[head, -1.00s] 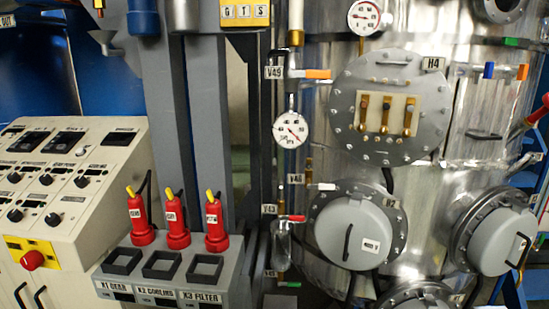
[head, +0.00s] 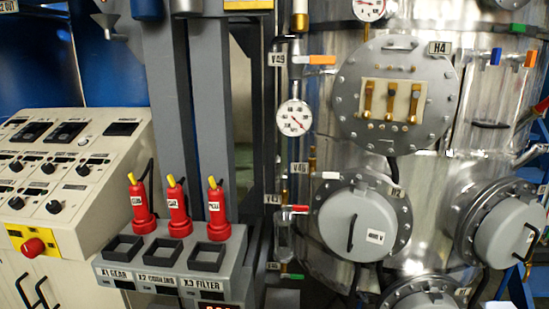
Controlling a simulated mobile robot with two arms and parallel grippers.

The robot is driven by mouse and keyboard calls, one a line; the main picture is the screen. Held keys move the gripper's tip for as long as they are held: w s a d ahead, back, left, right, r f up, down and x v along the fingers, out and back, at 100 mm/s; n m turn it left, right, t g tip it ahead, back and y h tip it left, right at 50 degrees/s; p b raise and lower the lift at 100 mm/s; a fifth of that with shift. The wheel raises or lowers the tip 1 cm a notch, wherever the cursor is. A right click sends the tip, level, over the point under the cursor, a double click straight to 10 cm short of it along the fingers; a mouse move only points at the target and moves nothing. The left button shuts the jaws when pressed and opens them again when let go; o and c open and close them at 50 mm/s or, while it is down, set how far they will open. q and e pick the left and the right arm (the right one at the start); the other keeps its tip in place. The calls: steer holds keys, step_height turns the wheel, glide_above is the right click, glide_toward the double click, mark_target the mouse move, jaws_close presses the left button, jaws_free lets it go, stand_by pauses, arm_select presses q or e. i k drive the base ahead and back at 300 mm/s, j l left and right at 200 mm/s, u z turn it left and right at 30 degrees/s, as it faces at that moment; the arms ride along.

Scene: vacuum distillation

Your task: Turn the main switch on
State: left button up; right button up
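A red knob (head: 33,247) sits on a yellow plate (head: 17,238) at the lower left front of the cream control console (head: 112,195). It looks like the main switch, but I cannot read a label that says so. I cannot tell from this view whether it is on or off. Neither of my grippers shows in the head view.
The console carries several black knobs and dark displays. Right of it, a grey box (head: 225,287) has three red plugs (head: 142,209) behind square sockets. Grey columns (head: 211,100) rise behind. A large metal vessel (head: 335,95) with flanged ports fills the right.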

mark_target(33, 248)
steer(key=u, duration=1.5)
